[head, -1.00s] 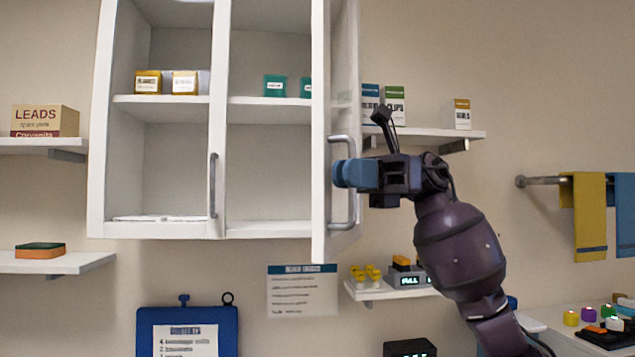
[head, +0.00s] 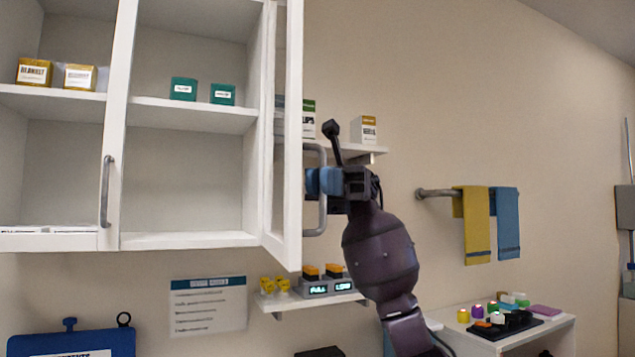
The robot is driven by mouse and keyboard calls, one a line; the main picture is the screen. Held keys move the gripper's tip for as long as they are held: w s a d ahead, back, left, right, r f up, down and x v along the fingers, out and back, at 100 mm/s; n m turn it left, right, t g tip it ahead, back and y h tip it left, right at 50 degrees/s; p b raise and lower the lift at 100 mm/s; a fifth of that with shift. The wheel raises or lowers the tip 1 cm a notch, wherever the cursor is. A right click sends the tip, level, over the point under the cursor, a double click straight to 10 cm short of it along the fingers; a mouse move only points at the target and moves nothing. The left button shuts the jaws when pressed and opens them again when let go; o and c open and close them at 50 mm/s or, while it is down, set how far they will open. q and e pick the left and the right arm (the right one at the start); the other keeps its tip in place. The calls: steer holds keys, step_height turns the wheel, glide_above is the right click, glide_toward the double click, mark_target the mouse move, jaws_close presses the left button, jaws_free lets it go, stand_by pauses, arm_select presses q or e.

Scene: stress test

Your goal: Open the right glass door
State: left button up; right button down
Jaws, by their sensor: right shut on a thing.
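The right glass door (head: 288,130) of the white wall cabinet stands open, swung out toward me and seen nearly edge-on. Its grey bar handle (head: 322,220) is on the side of the door facing right. My right gripper (head: 320,182) is at the handle, its blue fingers shut on the bar at about mid-height. The fingers partly hide the bar. The left door's handle (head: 105,190) shows on the cabinet front, and that door looks closed. My left gripper is not in view.
Teal boxes (head: 183,89) and yellow boxes (head: 34,72) stand on the cabinet shelf. Small wall shelves with boxes (head: 364,130) and a lit charger (head: 330,288) are behind the door and arm. A towel rail (head: 435,193) and a side table (head: 545,328) are at right.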

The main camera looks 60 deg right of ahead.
steer(key=c, duration=1.5)
jaws_free()
steer(key=shift+d, duration=0.1)
steer(key=w+d, duration=0.2)
steer(key=d, duration=0.8)
steer(key=shift+d+b, duration=0.2)
steer(key=shift+b, duration=0.1)
